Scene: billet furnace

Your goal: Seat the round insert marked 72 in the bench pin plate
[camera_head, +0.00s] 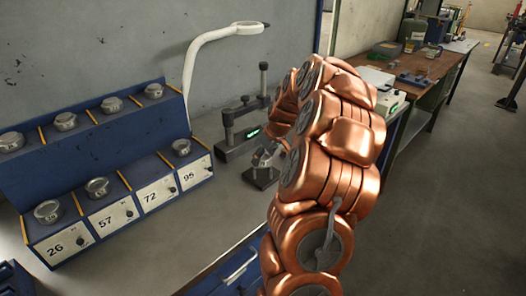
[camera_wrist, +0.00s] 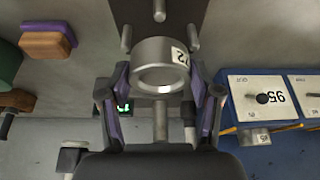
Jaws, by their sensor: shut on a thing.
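The round insert (camera_wrist: 160,48) is a grey metal ring with a white label reading 72. In the wrist view it sits between the fingers of my gripper (camera_wrist: 159,90), which is shut on it. The dark pin plate (camera_wrist: 178,14) with upright pins shows just beyond the insert; whether they touch I cannot tell. In the head view the plate (camera_head: 262,181) lies on the bench, below my gripper (camera_head: 266,155), which is partly hidden by my copper-coloured arm.
A blue rack (camera_head: 95,150) at left holds several other inserts; its front place labelled 72 (camera_head: 154,196) is empty. A gauge stand with a green display (camera_head: 240,140) and a white lamp (camera_head: 192,60) stand behind the plate. Bare bench lies between rack and plate.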

